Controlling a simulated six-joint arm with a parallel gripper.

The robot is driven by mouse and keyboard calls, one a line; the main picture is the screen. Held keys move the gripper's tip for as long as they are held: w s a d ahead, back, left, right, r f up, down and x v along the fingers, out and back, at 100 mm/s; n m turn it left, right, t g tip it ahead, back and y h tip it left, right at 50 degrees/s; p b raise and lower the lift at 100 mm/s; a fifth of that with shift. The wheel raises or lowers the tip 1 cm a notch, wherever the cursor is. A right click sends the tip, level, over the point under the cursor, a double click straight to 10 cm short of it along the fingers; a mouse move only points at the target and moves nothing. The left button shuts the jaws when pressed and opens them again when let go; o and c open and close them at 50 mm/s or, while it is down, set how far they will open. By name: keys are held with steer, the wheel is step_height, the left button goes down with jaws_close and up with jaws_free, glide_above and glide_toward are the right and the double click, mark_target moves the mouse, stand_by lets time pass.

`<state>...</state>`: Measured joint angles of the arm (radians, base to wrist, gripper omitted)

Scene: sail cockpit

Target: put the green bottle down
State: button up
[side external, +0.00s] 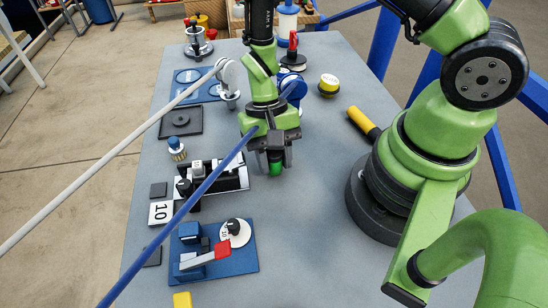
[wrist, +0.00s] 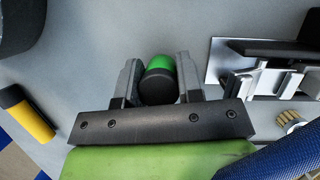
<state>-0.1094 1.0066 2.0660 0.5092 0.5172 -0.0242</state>
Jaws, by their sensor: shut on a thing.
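The green bottle (wrist: 159,63) has a bright green end and a black part nearer the camera. It sits between the two fingers of my gripper (wrist: 160,85) in the wrist view, and the gripper is shut on it. In the side external view only a small green piece of the bottle (side external: 276,168) shows below my gripper (side external: 274,158), low over the grey table (side external: 320,215). The fingers hide most of it. I cannot tell whether its base touches the table.
Left of my gripper is a black-and-white fixture (side external: 232,178). A blue board with a red-handled lever (side external: 215,262) is in front. A yellow-handled tool (side external: 362,122) lies to the right, near my base. White and blue ropes (side external: 100,165) cross the view. Bare table lies around the gripper's right and front.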

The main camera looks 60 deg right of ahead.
steer(key=shift+f, duration=0.25)
steer(key=shift+f, duration=0.15)
steer(key=o, duration=0.9)
